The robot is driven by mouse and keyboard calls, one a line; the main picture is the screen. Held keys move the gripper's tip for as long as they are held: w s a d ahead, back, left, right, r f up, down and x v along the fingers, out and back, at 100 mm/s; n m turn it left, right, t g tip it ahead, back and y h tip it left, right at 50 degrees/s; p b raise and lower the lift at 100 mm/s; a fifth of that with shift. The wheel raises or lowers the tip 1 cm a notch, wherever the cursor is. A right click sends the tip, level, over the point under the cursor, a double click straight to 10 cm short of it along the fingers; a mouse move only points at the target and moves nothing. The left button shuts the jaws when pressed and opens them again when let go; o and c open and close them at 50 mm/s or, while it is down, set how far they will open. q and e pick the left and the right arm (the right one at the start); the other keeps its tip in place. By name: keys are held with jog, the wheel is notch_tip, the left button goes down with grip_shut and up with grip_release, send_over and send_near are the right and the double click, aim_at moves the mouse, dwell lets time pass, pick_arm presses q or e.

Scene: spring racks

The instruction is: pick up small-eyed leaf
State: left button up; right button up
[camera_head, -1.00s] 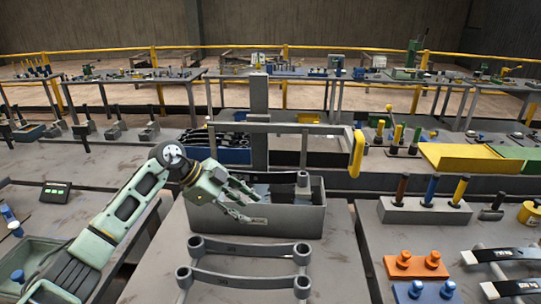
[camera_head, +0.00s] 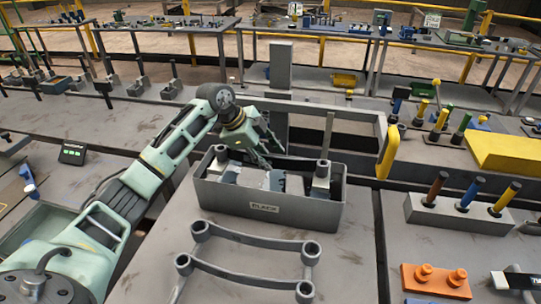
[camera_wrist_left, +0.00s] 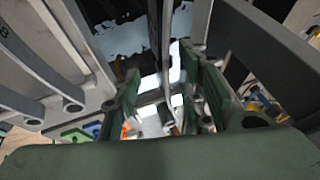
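Two grey curved leaves with an eye at each end lie on the table in front of the bin. The farther leaf (camera_head: 255,241) and the nearer leaf (camera_head: 245,279) are side by side and apart; I cannot tell which has the smaller eyes. My left gripper (camera_head: 268,155) is above the grey bin, beyond both leaves and not touching them. In the left wrist view its two green fingers (camera_wrist_left: 165,95) stand apart, with no leaf clearly held between them. My right gripper is out of view.
The grey bin (camera_head: 222,194) labelled BLACK holds mixed dark and pale parts, partly hidden by my gripper. A grey frame with a yellow handle (camera_head: 388,152) rises behind it. At right are a block with coloured pegs (camera_head: 418,211) and an orange block (camera_head: 436,283).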

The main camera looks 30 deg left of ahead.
pick_arm(q)
jog(key=shift+x, duration=1)
jog(key=shift+a+r, duration=0.1)
grip_shut()
jog(key=shift+w+r, duration=0.15)
jog(key=shift+r, duration=0.05)
jog(key=shift+w, duration=0.1)
